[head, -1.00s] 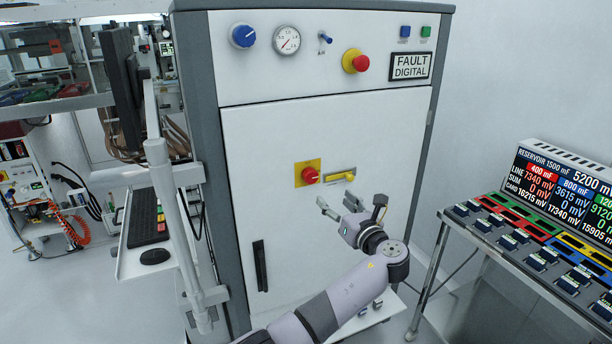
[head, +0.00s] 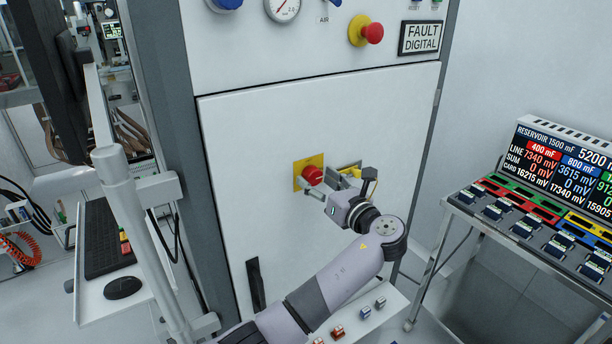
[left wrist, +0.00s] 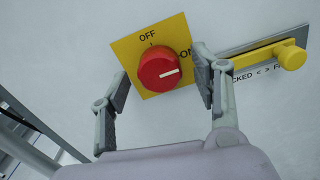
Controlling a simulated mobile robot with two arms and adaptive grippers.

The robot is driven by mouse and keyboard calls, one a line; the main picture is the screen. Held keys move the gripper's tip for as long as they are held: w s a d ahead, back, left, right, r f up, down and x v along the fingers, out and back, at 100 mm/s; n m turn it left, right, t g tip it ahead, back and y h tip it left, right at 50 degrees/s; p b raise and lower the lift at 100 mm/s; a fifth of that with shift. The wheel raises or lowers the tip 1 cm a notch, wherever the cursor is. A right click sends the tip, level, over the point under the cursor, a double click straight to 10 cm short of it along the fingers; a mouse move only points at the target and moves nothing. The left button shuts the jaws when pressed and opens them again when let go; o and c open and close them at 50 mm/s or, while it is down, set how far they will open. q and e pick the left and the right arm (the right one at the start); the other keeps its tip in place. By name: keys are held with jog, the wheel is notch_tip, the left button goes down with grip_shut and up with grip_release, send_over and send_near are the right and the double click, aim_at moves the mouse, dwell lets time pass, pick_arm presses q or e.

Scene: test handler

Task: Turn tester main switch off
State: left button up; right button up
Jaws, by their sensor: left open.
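The main switch (head: 313,175) is a red round knob on a yellow plate, on the tester's white door. In the left wrist view the red knob (left wrist: 159,70) has a white mark pointing right, toward the partly hidden word ON; OFF is printed above it. My left gripper (head: 325,190) is open right in front of the switch. In the left wrist view its fingers (left wrist: 165,85) stand on either side of the knob, apart from it. The right finger covers part of the plate's edge. My right gripper is not in view.
A yellow-knobbed sliding latch (left wrist: 290,57) sits just right of the switch, close to my right finger. A red emergency button (head: 371,33) is higher on the panel beside a FAULT DIGITAL sign (head: 420,37). A table with a display (head: 562,165) stands at the right.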

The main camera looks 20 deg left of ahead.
pick_arm(q)
jog(key=shift+w+a, duration=0.1)
jog(key=shift+a, duration=0.05)
jog(key=shift+r, duration=0.15)
jog(key=shift+d, duration=0.2)
jog(key=shift+c, duration=0.8)
jog(key=shift+a, duration=0.1)
jog(key=c, duration=1)
